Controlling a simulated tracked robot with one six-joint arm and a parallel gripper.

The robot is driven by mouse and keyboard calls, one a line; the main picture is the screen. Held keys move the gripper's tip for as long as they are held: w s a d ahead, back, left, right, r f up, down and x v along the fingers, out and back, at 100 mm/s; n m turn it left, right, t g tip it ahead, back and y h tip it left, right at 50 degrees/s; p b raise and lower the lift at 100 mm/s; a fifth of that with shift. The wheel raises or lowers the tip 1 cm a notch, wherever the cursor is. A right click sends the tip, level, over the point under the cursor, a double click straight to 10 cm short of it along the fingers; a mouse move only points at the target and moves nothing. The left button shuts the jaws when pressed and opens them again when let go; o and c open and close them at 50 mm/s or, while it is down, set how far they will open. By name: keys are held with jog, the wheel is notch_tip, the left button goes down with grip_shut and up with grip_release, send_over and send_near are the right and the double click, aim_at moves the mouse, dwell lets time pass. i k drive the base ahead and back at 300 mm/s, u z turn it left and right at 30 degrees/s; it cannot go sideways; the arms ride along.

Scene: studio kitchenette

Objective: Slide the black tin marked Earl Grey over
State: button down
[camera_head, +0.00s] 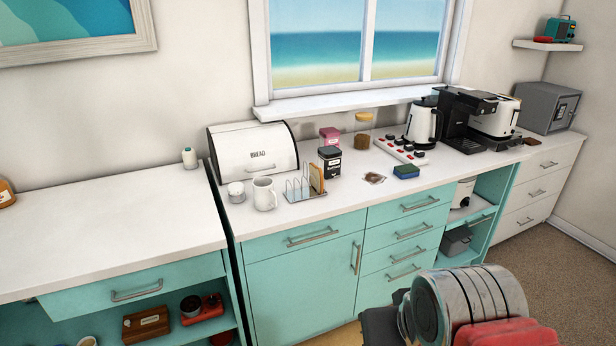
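A black tin (330,153) with a pale label stands upright on the white counter, behind the toast rack and below the window. Its lettering is too small to read. A pink tin (329,133) stands just behind it. Part of my arm shows at the bottom right, in front of the drawers and far from the tin. The fingers of my gripper do not show.
A toast rack with toast (303,191) stands close in front of the tin. A white mug (265,194) and bread bin (258,149) are to the left. A power strip (400,150), blue-green sponge (406,172) and brown patch (374,178) are to the right.

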aim_at(329, 157)
jog(key=u, duration=0.55)
jog(key=i, duration=1.5)
jog(key=u, duration=0.05)
